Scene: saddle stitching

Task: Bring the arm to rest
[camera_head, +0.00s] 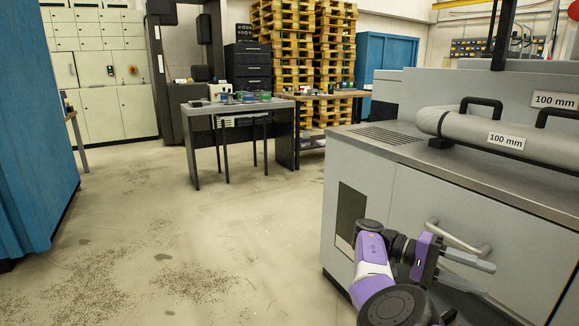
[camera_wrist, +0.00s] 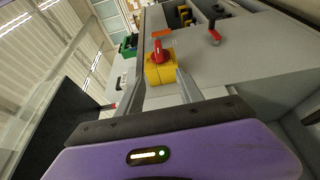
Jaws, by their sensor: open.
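My gripper (camera_head: 467,271) shows at the lower right of the head view, in front of the grey machine (camera_head: 385,200) and close to its curved door handle (camera_head: 455,237). Its two grey fingers are apart, with nothing between them that I can see. In the wrist view the purple gripper body (camera_wrist: 200,155) fills the bottom and the fingers (camera_wrist: 160,90) reach upward, spread apart. Beyond them is a yellow box with a red rotary switch (camera_wrist: 160,66). I cannot tell whether a finger touches the machine or handle.
A grey roller marked 100 mm (camera_head: 470,130) lies on the machine top. A blue cabinet (camera_head: 35,130) stands at the left. A table with small items (camera_head: 205,108) and stacked pallets (camera_head: 290,45) are at the back. The floor (camera_head: 170,240) at the left and middle is open, with scattered debris.

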